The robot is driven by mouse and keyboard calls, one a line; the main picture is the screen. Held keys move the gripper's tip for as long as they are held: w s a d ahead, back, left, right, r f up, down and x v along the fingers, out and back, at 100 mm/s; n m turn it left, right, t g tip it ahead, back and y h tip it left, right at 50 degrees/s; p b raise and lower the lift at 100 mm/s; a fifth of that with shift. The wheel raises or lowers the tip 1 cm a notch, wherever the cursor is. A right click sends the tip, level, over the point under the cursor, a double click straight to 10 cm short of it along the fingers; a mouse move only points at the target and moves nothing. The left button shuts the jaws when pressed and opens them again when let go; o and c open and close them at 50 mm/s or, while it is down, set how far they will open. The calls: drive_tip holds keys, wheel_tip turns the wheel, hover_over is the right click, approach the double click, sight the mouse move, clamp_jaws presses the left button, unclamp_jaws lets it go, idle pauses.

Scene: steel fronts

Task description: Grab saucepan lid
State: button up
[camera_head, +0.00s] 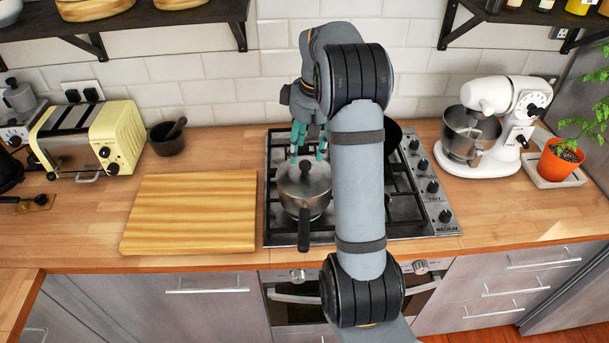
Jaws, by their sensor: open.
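The saucepan (306,208) stands on the left side of the gas hob (276,235), its dark handle (304,232) pointing toward the front edge. The grey saucepan lid (303,186) sits on the pan. Its dark knob (306,167) stands up near the middle. My gripper (308,153), with teal fingers, points down just above and behind the lid knob. It is open and holds nothing that I can see. My arm covers the middle of the hob. I cannot tell whether the fingertips touch the lid.
A dark pan (393,135) is partly hidden behind my arm. A wooden board (190,213) lies left of the hob. A white stand mixer (497,115) and a potted plant (560,160) stand right. A yellow toaster (88,140) and dark mortar (167,140) stand left. Shelves (150,17) hang above.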

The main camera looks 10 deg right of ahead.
sight(305, 163)
drive_tip(key=f, duration=0.2)
drive_tip(key=f+p, duration=0.1)
drive_tip(key=f, duration=0.1)
drive_tip(key=w+f+p, duration=0.1)
drive_tip(key=f, duration=0.1)
drive_tip(key=shift+d+f, duration=0.1)
drive_tip(key=shift+f, duration=0.25)
drive_tip(key=shift+c, duration=0.6)
clamp_jaws()
